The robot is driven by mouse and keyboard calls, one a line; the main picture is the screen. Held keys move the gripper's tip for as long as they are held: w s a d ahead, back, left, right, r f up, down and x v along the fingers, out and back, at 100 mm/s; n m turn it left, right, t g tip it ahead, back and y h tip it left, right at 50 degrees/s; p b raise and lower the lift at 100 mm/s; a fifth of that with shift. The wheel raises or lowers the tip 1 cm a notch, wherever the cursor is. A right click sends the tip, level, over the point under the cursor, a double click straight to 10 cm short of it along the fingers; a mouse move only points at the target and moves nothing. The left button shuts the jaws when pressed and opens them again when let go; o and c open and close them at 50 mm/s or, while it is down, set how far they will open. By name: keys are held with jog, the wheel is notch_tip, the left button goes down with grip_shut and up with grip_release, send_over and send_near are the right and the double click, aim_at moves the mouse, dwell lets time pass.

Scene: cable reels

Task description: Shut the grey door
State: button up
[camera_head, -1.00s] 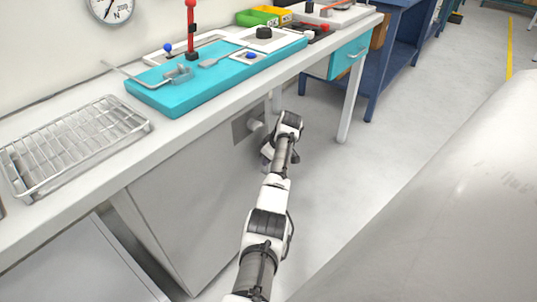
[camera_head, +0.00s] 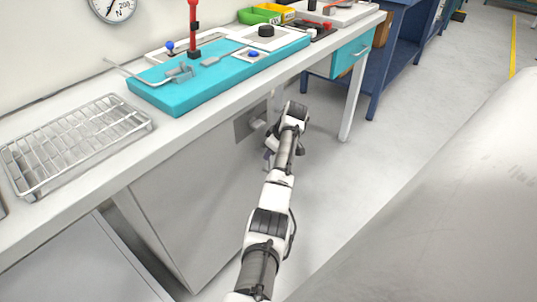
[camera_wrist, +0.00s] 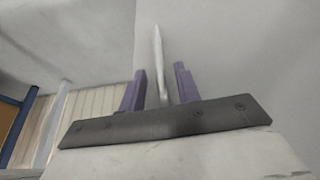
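The grey door (camera_head: 200,195) is the large flat panel under the bench in the head view. I cannot tell how far it stands open. A dark plate with a pale knob-like handle (camera_head: 257,124) is near its upper right. My gripper (camera_head: 270,150) is low beside the door's right side, partly hidden by my wrist. In the wrist view my gripper's two purple fingers (camera_wrist: 160,88) are apart. A thin pale upright bar (camera_wrist: 158,55) shows between them, with gaps on both sides. A grey surface (camera_wrist: 230,60) lies behind it.
The bench top above carries a wire rack (camera_head: 75,145), a turquoise board (camera_head: 190,90) with a red post, and green and yellow bins (camera_head: 262,14). A white table leg (camera_head: 353,100) stands right of my wrist. The floor (camera_head: 400,150) further right is clear.

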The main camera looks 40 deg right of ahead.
jog(key=a+v, duration=0.1)
jog(key=v, duration=0.9)
jog(key=shift+d, duration=0.45)
jog(key=shift+r, duration=0.15)
